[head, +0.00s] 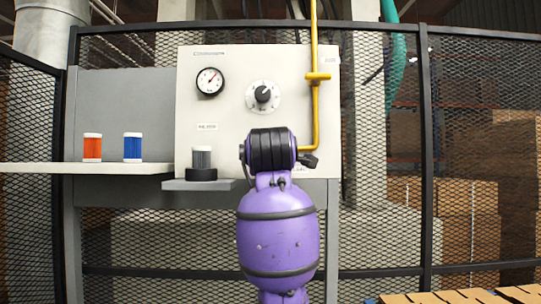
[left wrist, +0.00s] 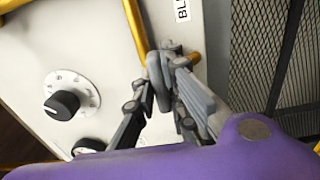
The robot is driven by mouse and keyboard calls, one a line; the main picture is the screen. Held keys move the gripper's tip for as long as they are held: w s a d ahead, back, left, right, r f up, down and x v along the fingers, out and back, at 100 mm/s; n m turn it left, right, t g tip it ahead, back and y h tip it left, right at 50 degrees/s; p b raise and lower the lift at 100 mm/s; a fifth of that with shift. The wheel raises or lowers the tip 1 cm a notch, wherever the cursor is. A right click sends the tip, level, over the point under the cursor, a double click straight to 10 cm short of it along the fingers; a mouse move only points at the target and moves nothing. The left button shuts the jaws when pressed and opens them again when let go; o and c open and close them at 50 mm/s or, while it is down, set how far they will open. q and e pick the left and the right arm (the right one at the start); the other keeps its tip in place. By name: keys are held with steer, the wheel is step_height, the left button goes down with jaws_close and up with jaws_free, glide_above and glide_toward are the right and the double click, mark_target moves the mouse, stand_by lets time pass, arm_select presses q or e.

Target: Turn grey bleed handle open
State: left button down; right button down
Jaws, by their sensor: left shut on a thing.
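My left arm rises purple through the middle of the head view, and its dark wrist covers most of the left gripper there. In the left wrist view the left gripper (left wrist: 168,72) is shut, its grey fingers close together at the panel beside the yellow pipe. A partly covered label (left wrist: 182,10) starting with "BL" is just above the fingers. My right gripper is in neither view.
The pale panel (head: 225,120) carries a gauge (head: 209,81), a dial knob (head: 263,94) and a yellow pipe with a yellow handle (head: 318,76). An orange cylinder (head: 92,148) and a blue one (head: 132,148) stand on the left shelf.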

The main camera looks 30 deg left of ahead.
arm_select(q)
steer(key=m, duration=0.8)
steer(key=shift+m, duration=0.3)
steer(key=m, duration=0.5)
steer(key=shift+m, duration=2.1)
steer(key=c, duration=1.8)
jaws_free()
steer(key=shift+s+d, duration=0.1)
